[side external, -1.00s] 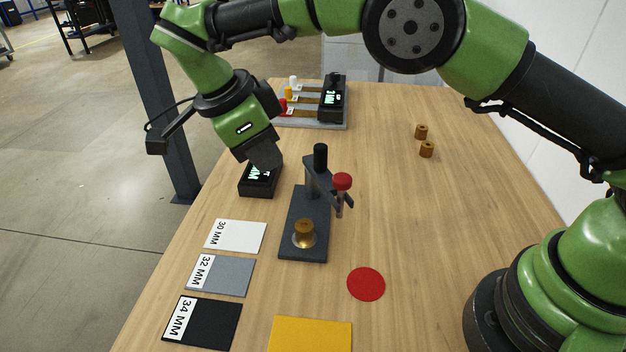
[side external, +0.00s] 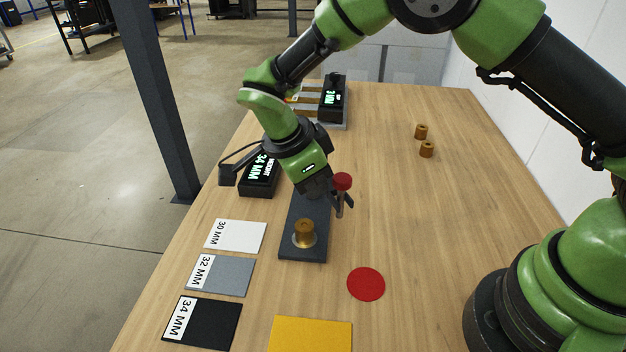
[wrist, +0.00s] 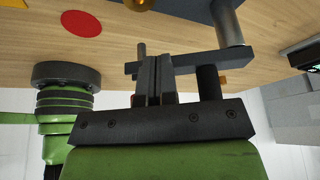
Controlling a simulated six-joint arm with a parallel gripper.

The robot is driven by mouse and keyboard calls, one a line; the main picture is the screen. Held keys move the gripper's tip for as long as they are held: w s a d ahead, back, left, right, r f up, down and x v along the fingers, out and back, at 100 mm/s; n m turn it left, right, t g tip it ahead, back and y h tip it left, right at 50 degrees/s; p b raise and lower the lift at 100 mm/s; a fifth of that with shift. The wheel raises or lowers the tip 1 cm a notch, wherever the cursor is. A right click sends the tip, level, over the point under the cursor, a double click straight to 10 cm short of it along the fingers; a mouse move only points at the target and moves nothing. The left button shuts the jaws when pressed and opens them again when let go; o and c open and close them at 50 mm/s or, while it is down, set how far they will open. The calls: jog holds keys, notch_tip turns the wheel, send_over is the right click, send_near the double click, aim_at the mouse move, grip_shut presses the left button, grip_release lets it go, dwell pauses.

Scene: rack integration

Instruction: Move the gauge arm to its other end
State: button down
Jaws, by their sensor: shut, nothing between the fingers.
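The gauge stands on a dark base plate (side external: 292,252), with a brass part (side external: 304,228) on its near end. The gauge arm (side external: 347,201) reaches to the right and carries a plunger with a red knob (side external: 342,181). My gripper (side external: 328,194) is low at the gauge, just left of the red knob, and hides the post in the side view. In the wrist view, my gripper's fingers (wrist: 153,62) are together and empty beside the gauge arm (wrist: 200,63). I cannot tell whether they touch it. The metal post (wrist: 229,25) shows there too.
A display (side external: 259,175) reading 34 MM stands left of the gauge. White (side external: 245,237), grey (side external: 228,277) and black (side external: 213,325) cards, a red disc (side external: 366,284) and a yellow mat (side external: 312,335) lie nearer. Two brass parts (side external: 424,140) lie at the back right.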

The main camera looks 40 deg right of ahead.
aim_at(342, 178)
jog(key=shift+s+d, duration=0.1)
dwell(0.3)
jog(key=shift+s+d+n, duration=0.1)
jog(key=shift+d+n, duration=0.05)
jog(key=shift+n, duration=0.25)
jog(key=shift+s+d+t, duration=0.1)
jog(key=shift+d+t, duration=0.05)
jog(key=shift+t, duration=0.15)
jog(key=d+n, duration=0.1)
jog(key=n, duration=0.1)
jog(key=s+d+n+t, duration=0.1)
jog(key=d+n, duration=0.1)
jog(key=shift+s+d+n+t, duration=0.15)
jog(key=shift+n+t, duration=0.15)
jog(key=shift+n, duration=0.1)
jog(key=shift+w+d+n+t+y, duration=0.2)
jog(key=shift+d+n+t, duration=0.25)
jog(key=shift+d+n, duration=0.8)
jog(key=shift+w+d+n+t+y, duration=0.2)
jog(key=shift+d+n+t, duration=0.25)
jog(key=shift+d+n, duration=0.8)
